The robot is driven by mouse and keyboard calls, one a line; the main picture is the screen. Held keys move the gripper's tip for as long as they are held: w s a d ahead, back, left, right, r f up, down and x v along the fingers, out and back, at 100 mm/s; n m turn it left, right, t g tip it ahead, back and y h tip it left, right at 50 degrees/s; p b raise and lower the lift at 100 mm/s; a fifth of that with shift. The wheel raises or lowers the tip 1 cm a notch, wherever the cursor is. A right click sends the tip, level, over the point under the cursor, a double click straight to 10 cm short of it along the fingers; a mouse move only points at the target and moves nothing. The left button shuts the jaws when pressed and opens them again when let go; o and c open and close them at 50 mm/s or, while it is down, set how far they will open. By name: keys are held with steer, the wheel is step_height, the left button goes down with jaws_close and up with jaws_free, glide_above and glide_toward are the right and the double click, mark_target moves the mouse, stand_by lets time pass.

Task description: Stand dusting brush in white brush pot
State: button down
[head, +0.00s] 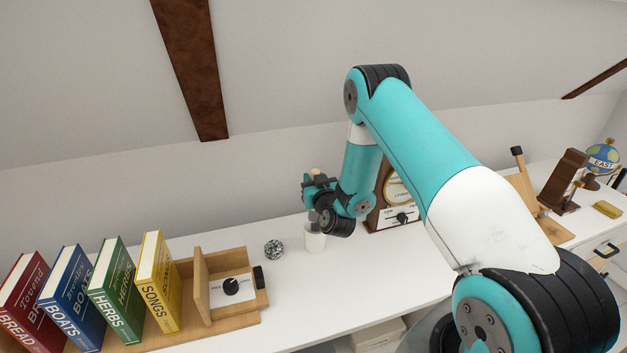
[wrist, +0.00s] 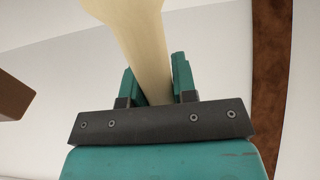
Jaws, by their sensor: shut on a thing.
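The white brush pot (head: 315,242) stands on the white desk, just below my gripper (head: 310,188) in the head view. My gripper is shut on the dusting brush. The brush's pale handle end (head: 315,172) shows just above the jaws in the head view. In the wrist view the pale handle (wrist: 143,45) runs up between the two teal fingers (wrist: 157,88) and widens at the top. A small greyish part shows between the jaws and the pot rim. Whether the brush's lower end is inside the pot I cannot tell.
A black-and-white speckled ball (head: 274,250) sits left of the pot. A clock-like wooden piece (head: 396,195) stands close behind my wrist at right. A wooden book stand (head: 235,318) with several books is at left. Bare desk (head: 350,278) lies in front of the pot.

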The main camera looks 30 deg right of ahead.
steer(key=shift+f+b, duration=3.15)
steer(key=shift+f, duration=0.9)
steer(key=c, duration=0.8)
jaws_free()
